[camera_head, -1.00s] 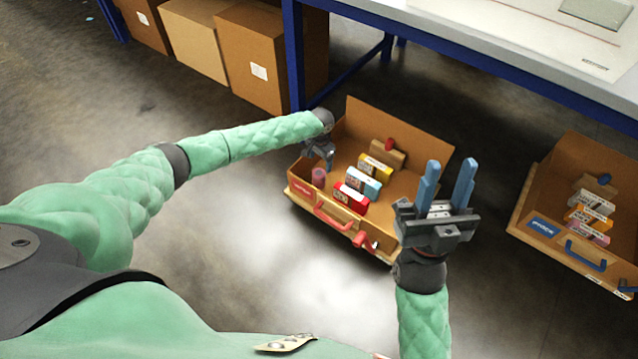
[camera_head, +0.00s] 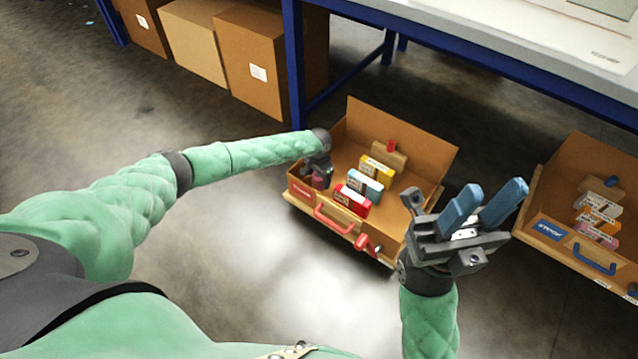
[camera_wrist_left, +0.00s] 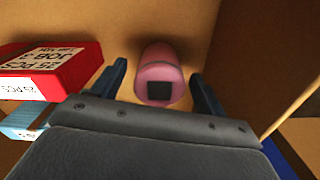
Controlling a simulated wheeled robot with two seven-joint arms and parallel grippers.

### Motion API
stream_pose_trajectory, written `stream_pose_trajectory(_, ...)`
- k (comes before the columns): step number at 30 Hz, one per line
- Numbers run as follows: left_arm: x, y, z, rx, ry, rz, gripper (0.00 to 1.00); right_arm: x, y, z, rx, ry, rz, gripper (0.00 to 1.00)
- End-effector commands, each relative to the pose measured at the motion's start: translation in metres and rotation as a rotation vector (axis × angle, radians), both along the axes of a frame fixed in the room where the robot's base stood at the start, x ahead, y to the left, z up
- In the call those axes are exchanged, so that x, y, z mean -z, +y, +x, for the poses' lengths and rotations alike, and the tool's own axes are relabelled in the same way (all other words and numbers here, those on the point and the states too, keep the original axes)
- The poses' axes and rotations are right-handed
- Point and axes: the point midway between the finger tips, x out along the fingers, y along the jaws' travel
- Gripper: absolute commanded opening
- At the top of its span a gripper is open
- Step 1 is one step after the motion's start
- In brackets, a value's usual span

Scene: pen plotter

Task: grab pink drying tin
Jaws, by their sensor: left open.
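The pink drying tin (camera_wrist_left: 160,68) is a small pink cylinder with a dark square on it. In the left wrist view it stands inside the wooden case, between the two open blue fingers of my left gripper (camera_wrist_left: 160,85), with a gap to each side. In the head view the tin (camera_head: 318,182) is mostly hidden under my left gripper (camera_head: 318,168) in the case's left corner. My right gripper (camera_head: 484,207) is open and empty, raised at the right of the case, fingers pointing up.
The open case (camera_head: 420,150) with a red handle (camera_head: 333,220) holds a red box (camera_head: 351,200), a blue-white box (camera_head: 365,183) and a yellow box (camera_head: 377,166). A second case (camera_head: 590,160) with a blue handle stands at right. A table (camera_head: 480,50) is behind; cardboard boxes (camera_head: 258,65) stand back left.

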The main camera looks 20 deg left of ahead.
Motion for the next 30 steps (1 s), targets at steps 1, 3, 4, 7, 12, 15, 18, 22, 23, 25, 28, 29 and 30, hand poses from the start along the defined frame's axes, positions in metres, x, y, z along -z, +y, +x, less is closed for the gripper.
stream_pose_trajectory(1, 0.008, -0.001, 0.001, 0.0, -0.001, -0.001, 0.74, 0.003, 0.001, 0.0, -0.006, -0.001, 0.003, 0.36)
stream_pose_trajectory(3, 0.012, -0.001, 0.001, 0.0, -0.001, -0.001, 0.74, 0.003, 0.002, 0.0, -0.012, -0.001, 0.004, 0.36)
stream_pose_trajectory(4, 0.013, -0.001, 0.001, 0.0, -0.001, -0.001, 0.74, 0.003, 0.002, 0.0, -0.013, 0.0, 0.005, 0.36)
stream_pose_trajectory(7, 0.012, -0.001, 0.001, 0.0, -0.001, -0.001, 0.74, 0.002, 0.002, 0.0, -0.014, 0.0, 0.005, 0.36)
stream_pose_trajectory(12, 0.012, -0.001, 0.001, 0.0, -0.001, -0.001, 0.6, 0.002, 0.002, 0.0, -0.013, -0.001, 0.006, 0.36)
stream_pose_trajectory(15, 0.012, 0.0, 0.001, 0.0, -0.001, -0.001, 0.4, 0.002, 0.001, 0.0, -0.013, -0.001, 0.006, 0.36)
stream_pose_trajectory(18, 0.012, 0.0, 0.001, 0.0, -0.001, -0.001, 0.23, 0.002, 0.002, 0.0, -0.012, -0.001, 0.006, 0.36)
stream_pose_trajectory(22, 0.012, 0.0, 0.001, 0.0, -0.001, -0.001, 0.23, 0.002, 0.001, 0.0, -0.012, -0.001, 0.006, 0.36)
stream_pose_trajectory(23, 0.012, 0.0, 0.001, 0.0, -0.001, -0.001, 0.23, 0.002, 0.001, 0.0, -0.012, -0.001, 0.006, 0.36)
stream_pose_trajectory(25, 0.011, 0.0, 0.001, 0.0, -0.001, -0.001, 0.23, 0.002, 0.001, 0.0, -0.012, -0.002, 0.005, 0.36)
stream_pose_trajectory(28, 0.005, 0.0, 0.001, 0.0, -0.002, -0.001, 0.23, -0.001, 0.001, 0.0, -0.01, -0.003, 0.004, 0.36)
stream_pose_trajectory(29, 0.001, 0.0, 0.001, 0.0, -0.002, -0.001, 0.23, -0.003, 0.001, 0.0, -0.008, -0.003, 0.003, 0.36)
stream_pose_trajectory(30, -0.005, 0.0, 0.001, 0.0, -0.003, -0.002, 0.23, -0.005, 0.001, 0.0, -0.005, -0.004, 0.002, 0.36)
